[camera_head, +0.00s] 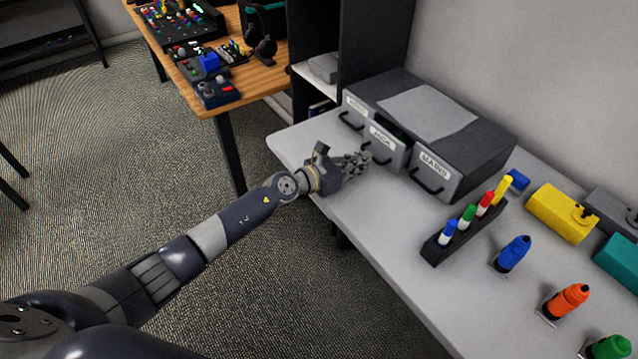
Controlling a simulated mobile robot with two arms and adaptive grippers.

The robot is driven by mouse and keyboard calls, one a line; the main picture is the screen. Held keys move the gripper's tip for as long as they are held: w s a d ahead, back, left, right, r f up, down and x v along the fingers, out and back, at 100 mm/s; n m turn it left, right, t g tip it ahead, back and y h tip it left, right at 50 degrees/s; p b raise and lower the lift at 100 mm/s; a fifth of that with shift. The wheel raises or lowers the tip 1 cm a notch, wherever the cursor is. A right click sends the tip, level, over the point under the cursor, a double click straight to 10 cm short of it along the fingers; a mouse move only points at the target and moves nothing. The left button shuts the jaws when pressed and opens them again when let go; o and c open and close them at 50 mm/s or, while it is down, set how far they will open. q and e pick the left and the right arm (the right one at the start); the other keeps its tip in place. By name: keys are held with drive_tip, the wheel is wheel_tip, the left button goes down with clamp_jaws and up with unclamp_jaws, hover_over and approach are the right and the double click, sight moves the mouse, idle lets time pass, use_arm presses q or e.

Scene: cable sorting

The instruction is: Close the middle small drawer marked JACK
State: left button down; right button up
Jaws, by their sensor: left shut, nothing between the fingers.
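The dark grey drawer unit (425,105) stands on the light table, with three small drawers in its front. The middle drawer marked JACK (385,143) sticks out of the unit, and a dark gap shows behind its front. The left drawer (354,109) and the right drawer marked USB (432,172) look flush with the unit. My left gripper (362,161) is shut and empty just in front of the JACK drawer, by its handle. I cannot tell whether the fingers touch the drawer. My right gripper is not in view.
A black rack with several coloured markers (462,228) stands on the light table (375,235) right of my arm. Blue (513,254), orange (565,302) and green bottles stand nearer the front. A yellow case (560,212) lies behind. A wooden desk (257,78) holds electronics.

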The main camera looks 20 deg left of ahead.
sight(379, 154)
use_arm(q)
drive_tip(key=x, duration=0.3)
drive_tip(key=shift+w+d+r+b, duration=0.15)
drive_tip(key=shift+w+r+b, duration=0.05)
drive_tip(key=shift+b, duration=0.1)
drive_tip(key=shift+w+d, duration=0.1)
drive_tip(key=shift+w, duration=0.05)
drive_tip(key=shift+r, duration=0.35)
